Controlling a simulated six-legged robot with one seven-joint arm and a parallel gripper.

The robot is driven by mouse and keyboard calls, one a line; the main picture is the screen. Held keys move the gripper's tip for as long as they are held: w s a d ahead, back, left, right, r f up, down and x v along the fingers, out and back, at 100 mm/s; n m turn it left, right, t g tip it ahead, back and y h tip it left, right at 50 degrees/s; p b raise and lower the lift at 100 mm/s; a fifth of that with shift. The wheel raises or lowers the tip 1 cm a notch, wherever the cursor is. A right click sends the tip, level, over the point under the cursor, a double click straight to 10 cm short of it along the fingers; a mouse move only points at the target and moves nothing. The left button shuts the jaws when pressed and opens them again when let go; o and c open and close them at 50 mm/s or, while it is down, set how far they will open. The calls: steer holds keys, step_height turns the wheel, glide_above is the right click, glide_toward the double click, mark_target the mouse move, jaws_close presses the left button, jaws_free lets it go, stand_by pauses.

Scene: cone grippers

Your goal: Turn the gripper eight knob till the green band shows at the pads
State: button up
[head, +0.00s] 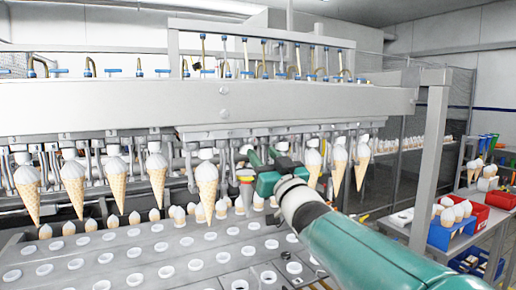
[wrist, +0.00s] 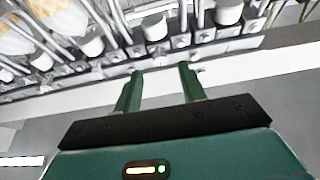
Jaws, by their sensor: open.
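My gripper (head: 262,160) is at the cone machine's row of cone grippers in the head view, at a gap between hanging cones. In the wrist view my two green fingers (wrist: 161,70) are apart with nothing between them. Their tips point at the rail with its small fittings. A white round piece (wrist: 154,26) hangs just beyond the tips; I cannot tell whether it is the gripper eight knob. A grey tapered piece with an orange-yellow band (head: 246,178) is just left of my gripper in the head view. No green band is clearly visible at any pads.
Filled cones (head: 207,183) hang on both sides of my gripper. A steel tray with round holes (head: 175,258) lies below, with more cone tops behind it. A grey post (head: 430,160) and a side table with red bins (head: 474,216) stand at right.

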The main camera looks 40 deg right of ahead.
mark_target(255, 143)
steer(key=shift+x, duration=2.15)
jaws_close()
steer(key=shift+s+d+n+y, duration=0.15)
steer(key=shift+n+y, duration=0.85)
steer(key=shift+n, duration=0.8)
jaws_free()
steer(key=v, duration=1.3)
steer(key=shift+s+f, duration=0.2)
steer(key=shift+f, duration=0.2)
